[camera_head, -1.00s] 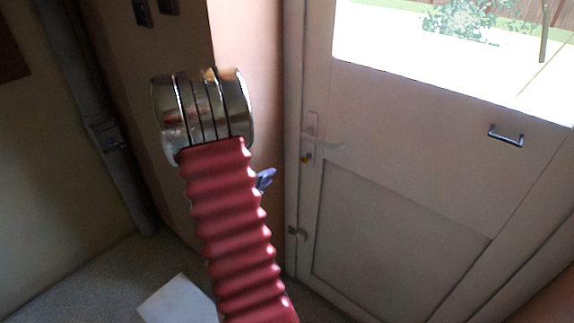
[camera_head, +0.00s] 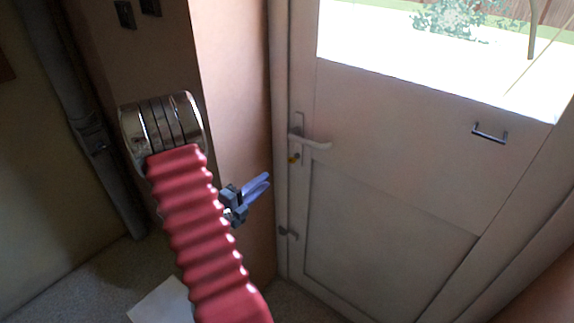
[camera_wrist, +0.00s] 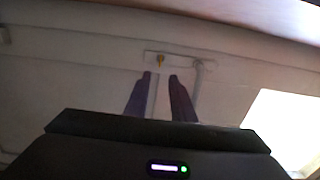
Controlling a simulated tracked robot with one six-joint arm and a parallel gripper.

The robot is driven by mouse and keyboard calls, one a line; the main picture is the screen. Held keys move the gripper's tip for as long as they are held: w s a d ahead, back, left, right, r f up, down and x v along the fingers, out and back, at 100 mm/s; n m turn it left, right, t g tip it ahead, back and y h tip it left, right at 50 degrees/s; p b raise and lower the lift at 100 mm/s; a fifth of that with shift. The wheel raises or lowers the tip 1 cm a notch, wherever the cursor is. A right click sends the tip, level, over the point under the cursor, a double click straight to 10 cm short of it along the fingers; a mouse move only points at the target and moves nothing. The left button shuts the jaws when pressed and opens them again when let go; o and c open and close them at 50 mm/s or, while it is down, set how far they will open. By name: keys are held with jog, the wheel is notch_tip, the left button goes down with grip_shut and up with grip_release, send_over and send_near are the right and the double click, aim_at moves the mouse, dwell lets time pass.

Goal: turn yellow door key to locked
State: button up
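The yellow door key (camera_head: 293,159) sits in the lock below the handle of the white door (camera_head: 390,220). It also shows in the wrist view (camera_wrist: 160,62), ahead of my fingertips and roughly between them. My gripper (camera_head: 268,183) has two purple-blue fingers and points at the door, left of and below the key in the head view. In the wrist view the fingers (camera_wrist: 161,75) stand apart with nothing between them. The gripper is not touching the key. The key is too small to tell its exact turn angle.
A white lever handle (camera_head: 315,143) sticks out just above the key, on its plate. A dark pull handle (camera_head: 490,133) is farther right on the door. A bright window fills the door's top. A white sheet-like thing (camera_head: 160,301) lies on the floor.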

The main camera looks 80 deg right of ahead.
aim_at(293, 159)
jog(key=x, duration=1.3)
jog(key=shift+s, duration=0.1)
grip_shut()
